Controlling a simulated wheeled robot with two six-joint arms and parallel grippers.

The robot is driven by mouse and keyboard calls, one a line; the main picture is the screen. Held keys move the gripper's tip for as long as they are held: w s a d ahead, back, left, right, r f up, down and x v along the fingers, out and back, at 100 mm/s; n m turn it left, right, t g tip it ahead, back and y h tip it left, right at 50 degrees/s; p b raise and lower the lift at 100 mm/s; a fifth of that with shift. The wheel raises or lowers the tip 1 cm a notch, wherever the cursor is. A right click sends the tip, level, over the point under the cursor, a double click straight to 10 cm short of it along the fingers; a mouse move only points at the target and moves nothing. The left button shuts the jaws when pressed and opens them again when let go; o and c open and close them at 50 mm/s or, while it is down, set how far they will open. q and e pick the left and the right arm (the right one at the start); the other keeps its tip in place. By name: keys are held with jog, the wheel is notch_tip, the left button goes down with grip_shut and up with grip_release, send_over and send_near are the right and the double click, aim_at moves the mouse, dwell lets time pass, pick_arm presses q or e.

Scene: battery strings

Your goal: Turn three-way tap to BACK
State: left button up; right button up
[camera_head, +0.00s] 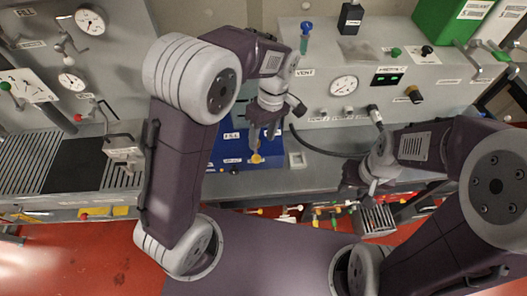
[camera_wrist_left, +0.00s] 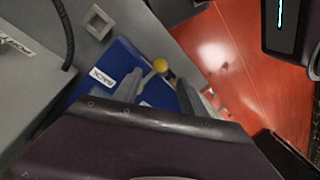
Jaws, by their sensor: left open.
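The three-way tap has a lever with a yellow ball end (camera_head: 256,158) and stands on a blue panel (camera_head: 228,150) with white labels. In the left wrist view the yellow ball (camera_wrist_left: 160,65) and part of its grey lever show, with a white BACK label (camera_wrist_left: 101,77) to their left. My left gripper (camera_head: 262,138) is open, pointing down just above the tap. In the left wrist view its fingers (camera_wrist_left: 160,95) lie either side of the lever's line; contact cannot be told. The tap's body is mostly hidden. My right gripper (camera_head: 366,190) is near the bench's front edge, its fingertips unclear.
A grey console with a round gauge (camera_head: 344,85) and several knobs stands behind. A black hose (camera_head: 325,149) curves over the bench right of the blue panel. A small square socket (camera_head: 297,160) is beside the panel. A green box (camera_head: 452,22) stands at the back right.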

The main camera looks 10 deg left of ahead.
aim_at(257, 156)
pick_arm(q)
jog(key=f, duration=0.2)
jog(key=a+f, duration=0.1)
jog(key=f, duration=0.2)
jog(key=s+f+p, duration=0.1)
jog(key=f, duration=0.2)
jog(key=shift+a+f, duration=0.15)
jog(key=shift+a, duration=0.05)
jog(key=shift+s+a+f, duration=0.1)
jog(key=shift+s+f, duration=0.1)
jog(key=shift+f, duration=0.1)
jog(key=shift+w, duration=0.1)
grip_shut()
dwell(0.7)
